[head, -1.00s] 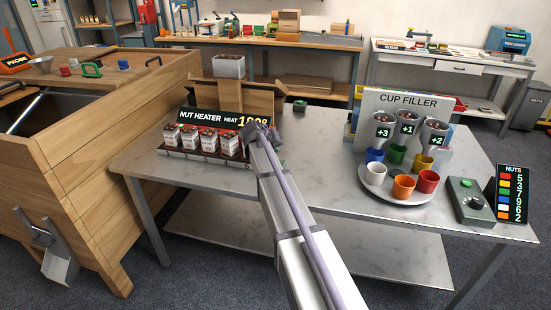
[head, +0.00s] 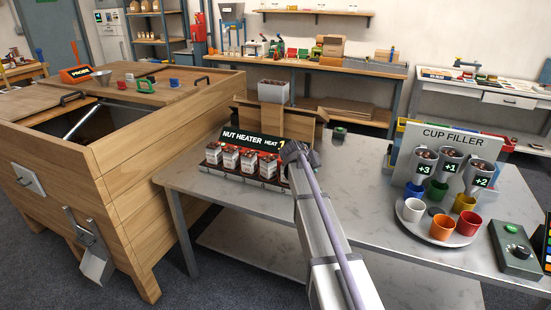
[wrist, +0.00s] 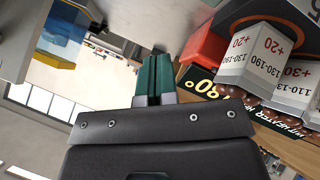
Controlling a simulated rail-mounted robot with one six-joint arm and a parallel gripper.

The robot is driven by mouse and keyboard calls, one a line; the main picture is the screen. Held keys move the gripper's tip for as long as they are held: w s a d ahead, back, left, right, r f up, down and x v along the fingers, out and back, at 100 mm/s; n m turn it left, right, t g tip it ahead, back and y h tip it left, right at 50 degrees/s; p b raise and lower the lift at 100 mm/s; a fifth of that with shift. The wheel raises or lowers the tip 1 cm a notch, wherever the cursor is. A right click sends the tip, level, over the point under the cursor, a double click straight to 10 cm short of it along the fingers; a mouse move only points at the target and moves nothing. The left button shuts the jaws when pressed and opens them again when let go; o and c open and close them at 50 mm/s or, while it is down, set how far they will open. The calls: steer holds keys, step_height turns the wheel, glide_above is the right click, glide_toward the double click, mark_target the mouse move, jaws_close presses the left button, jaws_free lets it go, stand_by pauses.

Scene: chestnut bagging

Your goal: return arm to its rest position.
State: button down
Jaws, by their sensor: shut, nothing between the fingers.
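My arm reaches up the middle of the head view, over the grey table (head: 250,222). My gripper (head: 297,152) is at the right end of the nut heater (head: 252,140), partly covering its heat sign. In the wrist view the green fingertips of my gripper (wrist: 154,75) are together with nothing between them. White bags of chestnuts (head: 248,162) stand in a row on the heater, left of my gripper. Some of these containers, marked with numbers, show upside down at the right of the wrist view (wrist: 250,60).
The cup filler (head: 450,155) stands right of my arm, with several coloured cups on a round tray (head: 425,232). A control box with a green button (head: 515,250) is at the far right. A large wooden chest (head: 140,185) is at the left.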

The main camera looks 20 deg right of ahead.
steer(key=s+a+r+n+g+y+p, duration=0.1)
steer(key=s+a+y+p, duration=0.1)
steer(key=s+a, duration=0.5)
steer(key=s+a+r+g+y+p, duration=0.1)
steer(key=s+a+g+y+p, duration=0.1)
steer(key=s+a, duration=0.6)
steer(key=s+a+r+n+g+y+p, duration=0.1)
steer(key=s+a+y+p, duration=0.2)
steer(key=s, duration=1.6)
steer(key=a+p, duration=0.1)
steer(key=a, duration=0.3)
steer(key=shift+a+n+g+y, duration=0.15)
steer(key=shift+n+g+y, duration=0.15)
steer(key=shift+g+y, duration=0.1)
stand_by(3.8)
